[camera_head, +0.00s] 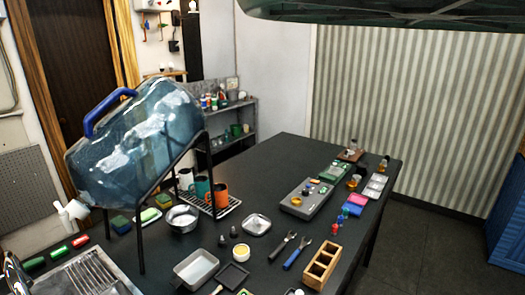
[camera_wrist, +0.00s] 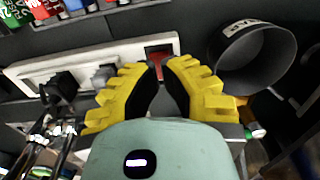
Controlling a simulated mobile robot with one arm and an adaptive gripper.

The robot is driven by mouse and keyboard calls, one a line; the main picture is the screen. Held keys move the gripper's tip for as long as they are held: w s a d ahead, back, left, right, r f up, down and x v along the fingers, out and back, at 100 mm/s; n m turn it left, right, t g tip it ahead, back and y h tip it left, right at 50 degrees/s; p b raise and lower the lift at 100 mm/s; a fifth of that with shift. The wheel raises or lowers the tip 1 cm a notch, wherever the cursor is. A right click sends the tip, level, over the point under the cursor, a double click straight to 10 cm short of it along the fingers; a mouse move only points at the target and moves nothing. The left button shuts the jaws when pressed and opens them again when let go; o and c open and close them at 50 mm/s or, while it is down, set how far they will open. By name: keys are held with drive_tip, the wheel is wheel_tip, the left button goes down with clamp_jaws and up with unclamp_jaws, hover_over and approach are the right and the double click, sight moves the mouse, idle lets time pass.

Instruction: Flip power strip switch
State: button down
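The power strip (camera_wrist: 115,60) is a long off-white bar running across the upper middle of the wrist view. A black plug (camera_wrist: 60,84) and a grey block or plug (camera_wrist: 104,74) sit on it. A red switch (camera_wrist: 158,62) is near its right end. My gripper (camera_wrist: 159,69) has yellow ribbed fingers with dark inner pads. It is slightly open, with a narrow empty gap between the fingertips. The tips are just in front of the red switch; I cannot tell if they touch it. Neither the strip nor my gripper can be made out in the head view.
A dark grey cylindrical container (camera_wrist: 252,58) stands close right of the gripper. Red items (camera_wrist: 42,8) are at the wrist view's top left. In the head view, a dark table (camera_head: 285,165) holds a large bottle (camera_head: 135,140) on a rack, mugs and tools.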

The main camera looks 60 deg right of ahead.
drive_tip(key=shift+f+b, duration=1)
drive_tip(key=shift+f, duration=0.25)
idle(0.5)
drive_tip(key=shift+r+p, duration=2.05)
drive_tip(key=shift+r, duration=1.5)
drive_tip(key=shift+w, duration=0.1)
